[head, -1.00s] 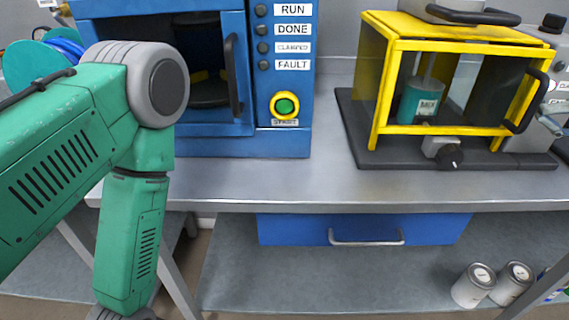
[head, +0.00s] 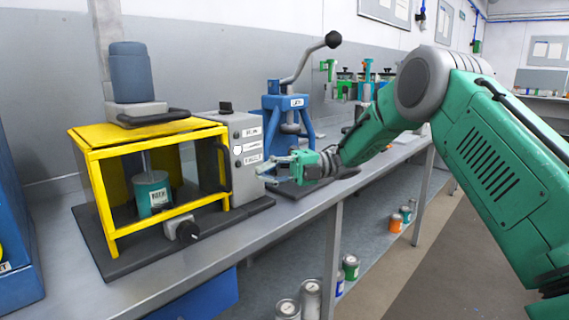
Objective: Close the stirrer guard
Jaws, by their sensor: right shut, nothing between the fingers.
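The stirrer guard (head: 95,198) is a yellow box frame on a dark base at the left of the head view. A black handle (head: 223,168) stands at its front right edge. I cannot tell whether its front is fully shut. A teal can (head: 151,192) stands inside under a stirrer shaft. The stirrer motor (head: 131,75) sits on top, with a second black handle (head: 155,117) there. My right gripper (head: 266,173) is shut and empty, right of the guard, in front of the grey control box. It appears apart from the guard handle. My left gripper is out of view.
The grey control box (head: 242,150) adjoins the guard's right side. A blue lever press (head: 290,110) stands behind my right gripper. A blue machine (head: 18,230) is at far left. Cans (head: 310,298) stand on the lower shelf.

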